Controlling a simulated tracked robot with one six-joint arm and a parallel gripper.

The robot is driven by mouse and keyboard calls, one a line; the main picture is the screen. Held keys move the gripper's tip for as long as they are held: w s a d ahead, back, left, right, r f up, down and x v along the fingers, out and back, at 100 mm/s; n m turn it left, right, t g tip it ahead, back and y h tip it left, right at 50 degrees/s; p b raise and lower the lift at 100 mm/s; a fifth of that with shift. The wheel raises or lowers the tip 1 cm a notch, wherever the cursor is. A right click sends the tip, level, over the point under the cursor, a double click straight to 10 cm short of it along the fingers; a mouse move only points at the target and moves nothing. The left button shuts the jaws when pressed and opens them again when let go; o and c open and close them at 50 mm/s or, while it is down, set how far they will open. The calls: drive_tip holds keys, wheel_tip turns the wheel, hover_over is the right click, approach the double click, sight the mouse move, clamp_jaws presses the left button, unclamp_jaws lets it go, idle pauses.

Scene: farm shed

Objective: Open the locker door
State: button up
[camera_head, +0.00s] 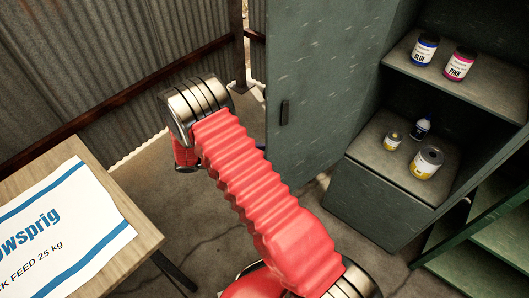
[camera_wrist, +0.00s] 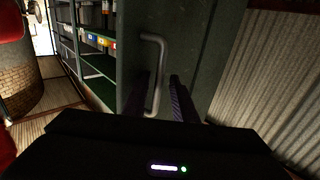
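The grey-green locker door (camera_head: 325,75) stands swung open in the head view, with the locker's inside showing to its right. A dark upright handle (camera_head: 284,112) is on the door's visible face. In the wrist view, a bent metal bar handle (camera_wrist: 163,45) stands out from the dark green door (camera_wrist: 195,50). My gripper (camera_wrist: 162,82) is open, its two dark fingers apart. The lower part of the handle lies between the fingers in the picture; I cannot tell whether they touch it. In the head view my red arm hides the gripper.
A green shelf (camera_head: 480,250) stands at right. A wooden table (camera_head: 130,215) with a feed sack (camera_head: 65,240) is at left. Corrugated wall (camera_head: 100,60) runs behind.

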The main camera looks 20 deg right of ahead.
drive_tip(key=shift+a, duration=0.15)
drive_tip(key=v, duration=1.3)
drive_tip(key=shift+w+a, duration=0.1)
drive_tip(key=shift+a, duration=0.25)
drive_tip(key=shift+f, duration=0.1)
